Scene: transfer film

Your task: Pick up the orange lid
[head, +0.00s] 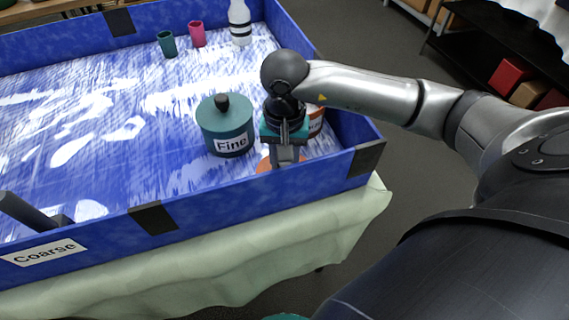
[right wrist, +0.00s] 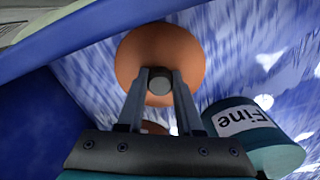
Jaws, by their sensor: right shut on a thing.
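The orange lid (right wrist: 160,42) is a round disc with a grey knob (right wrist: 159,85) at its middle. My right gripper (right wrist: 159,80) is shut on that knob, a finger on either side. In the head view, my right gripper (head: 286,160) points down inside the tray's near right corner, and only a small part of the orange lid (head: 264,165) shows beside it. The rest is hidden by the gripper. I cannot tell whether the lid touches the tray floor.
A teal pot labelled Fine (head: 226,128) stands just left of my right gripper. An orange and white container (head: 316,122) is partly hidden behind it. The blue tray wall (head: 250,185) is close in front. Teal (head: 167,44) and pink (head: 197,34) cups and a white bottle (head: 239,24) stand far back.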

